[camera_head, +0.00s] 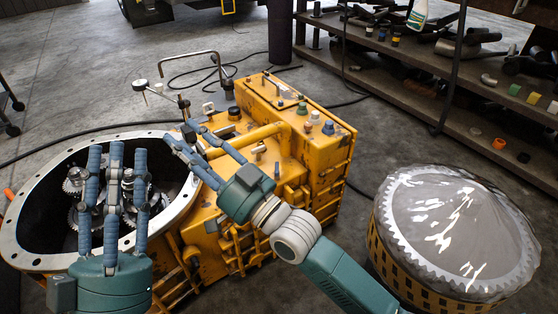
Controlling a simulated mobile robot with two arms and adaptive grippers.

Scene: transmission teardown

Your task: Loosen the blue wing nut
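A small blue knob-like piece (328,127) stands on the near right corner of the yellow transmission housing's (340,150) top. It may be the blue wing nut, but its wings are too small to make out. My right gripper (183,136) is left of it, over the middle of the housing, with fingers spread toward the upper left and nothing seen between them. My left gripper (117,150) is at the lower left, fingers apart and upright in the picture, in front of the round bell opening. It looks empty. Both grippers are apart from the blue piece.
Green (302,108) and grey (315,116) knobs stand beside the blue piece. The round flange (22,200) surrounds gears at left. A drum with a toothed, wrapped top (450,225) stands at right. Shelves (460,85) with parts stand behind. Cables cross the floor.

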